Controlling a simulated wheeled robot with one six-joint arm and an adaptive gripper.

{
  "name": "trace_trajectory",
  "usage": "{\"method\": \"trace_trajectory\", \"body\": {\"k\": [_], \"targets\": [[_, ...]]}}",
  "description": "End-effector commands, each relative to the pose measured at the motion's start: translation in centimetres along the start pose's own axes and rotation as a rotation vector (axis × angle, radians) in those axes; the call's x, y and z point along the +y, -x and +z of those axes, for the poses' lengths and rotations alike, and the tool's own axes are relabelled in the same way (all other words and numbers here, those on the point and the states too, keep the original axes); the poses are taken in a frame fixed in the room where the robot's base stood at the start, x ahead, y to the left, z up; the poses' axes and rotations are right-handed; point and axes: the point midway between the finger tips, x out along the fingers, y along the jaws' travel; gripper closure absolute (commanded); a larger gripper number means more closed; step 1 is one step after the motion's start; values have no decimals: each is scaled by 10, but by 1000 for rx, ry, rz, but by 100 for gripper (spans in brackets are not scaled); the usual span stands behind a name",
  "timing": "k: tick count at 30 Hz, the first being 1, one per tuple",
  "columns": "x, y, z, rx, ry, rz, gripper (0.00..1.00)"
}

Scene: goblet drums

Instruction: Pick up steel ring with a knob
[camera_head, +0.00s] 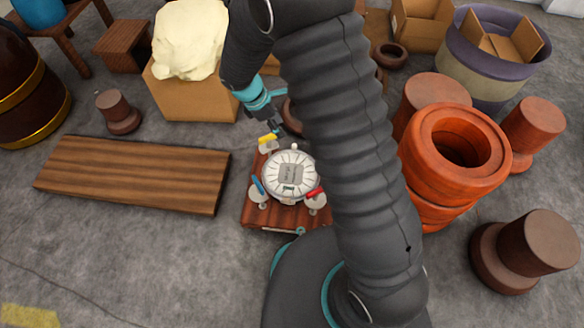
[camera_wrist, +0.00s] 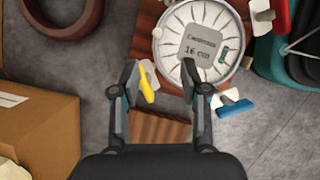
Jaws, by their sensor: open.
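The steel ring (camera_head: 266,184) surrounds a pale round disc with a grey label, lying on a small reddish wooden board (camera_head: 254,212). Its small whitish knob (camera_head: 294,146) sticks out at the far edge. The ring also shows in the wrist view (camera_wrist: 166,55), top right, with the knob (camera_wrist: 157,33) on its left edge. My gripper (camera_wrist: 160,67) is open and empty. Its right fingertip overlaps the ring's lower edge in the wrist view; I cannot tell if they touch. A yellow-handled clamp (camera_wrist: 147,84) shows between the fingers. In the head view my gripper (camera_head: 276,127) is above the board's far end.
Blue (camera_head: 257,187) and red (camera_head: 315,192) clamps stand close around the ring. A wooden plank (camera_head: 135,173) lies left. Stacked orange rings (camera_head: 425,150) and brown drum-like pieces (camera_head: 525,250) stand right. A cardboard box (camera_head: 190,95) is behind. Grey floor is clear in front of the plank.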

Motion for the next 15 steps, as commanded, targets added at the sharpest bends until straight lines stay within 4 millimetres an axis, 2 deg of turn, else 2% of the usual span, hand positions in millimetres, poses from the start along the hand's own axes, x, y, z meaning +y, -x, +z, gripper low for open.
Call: {"method": "trace_trajectory", "body": {"k": [9, 15], "targets": [[-1, -58, 0, 0, -2, -4, 55], [0, -78, 0, 0, -2, -2, 55]]}}
